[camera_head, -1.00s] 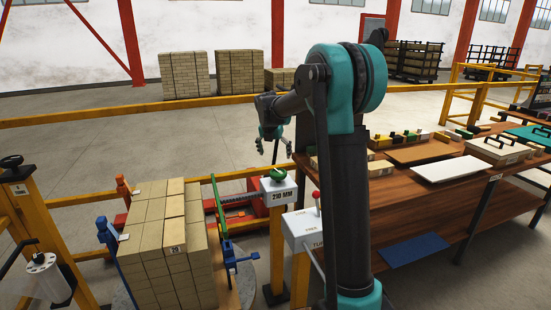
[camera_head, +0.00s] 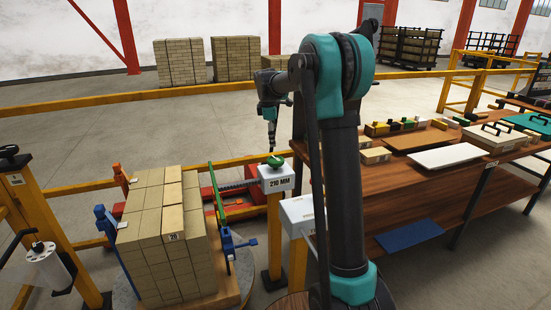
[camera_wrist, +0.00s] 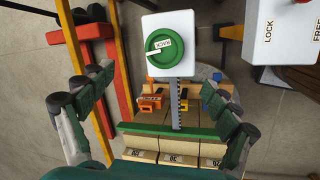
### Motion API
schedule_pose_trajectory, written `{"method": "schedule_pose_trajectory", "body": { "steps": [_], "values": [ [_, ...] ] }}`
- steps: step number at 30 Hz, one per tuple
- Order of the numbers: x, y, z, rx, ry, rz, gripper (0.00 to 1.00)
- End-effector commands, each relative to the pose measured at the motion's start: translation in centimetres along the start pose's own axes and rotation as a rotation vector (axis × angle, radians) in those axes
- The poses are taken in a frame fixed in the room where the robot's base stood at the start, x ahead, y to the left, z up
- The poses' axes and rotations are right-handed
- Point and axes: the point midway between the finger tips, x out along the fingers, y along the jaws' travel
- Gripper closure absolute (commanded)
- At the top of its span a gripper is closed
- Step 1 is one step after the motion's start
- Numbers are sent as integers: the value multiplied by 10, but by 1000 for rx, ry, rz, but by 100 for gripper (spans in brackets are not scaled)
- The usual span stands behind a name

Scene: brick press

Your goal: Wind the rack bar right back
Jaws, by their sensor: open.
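The green knob marked RACK (camera_wrist: 170,42) sits on a white box, with a white pointer toward the left in the wrist view. In the head view the knob (camera_head: 275,161) tops the box marked 210 MM (camera_head: 277,184). The grey toothed rack bar (camera_wrist: 176,104) runs from under the box to a green crosspiece (camera_wrist: 165,132) beside the brick stack (camera_head: 160,235). I cannot tell whether the crosspiece touches the bricks. My gripper (camera_head: 271,142) points down just above the knob. In the wrist view its fingers (camera_wrist: 160,82) are spread wide and hold nothing.
A white box marked LOCK and FREE (camera_wrist: 285,35) stands close beside the knob's box. Red machine parts (camera_head: 240,205) and a yellow rail (camera_head: 225,163) lie behind. A blue clamp (camera_head: 228,243) stands at the stack. A wooden bench (camera_head: 400,197) fills the right.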

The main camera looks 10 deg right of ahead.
Motion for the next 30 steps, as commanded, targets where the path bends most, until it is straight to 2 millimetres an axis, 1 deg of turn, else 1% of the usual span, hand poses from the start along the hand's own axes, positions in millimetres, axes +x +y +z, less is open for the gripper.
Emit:
{"method": "schedule_pose_trajectory", "body": {
  "steps": [1,3,16,30],
  "values": [
    [-1,3,1,104,1,-8,11],
    [-2,5,1,258,2,-21,11],
    [-11,18,4,1203,-35,-101,11],
    [-23,31,9,2217,-170,-157,11]
  ]
}}
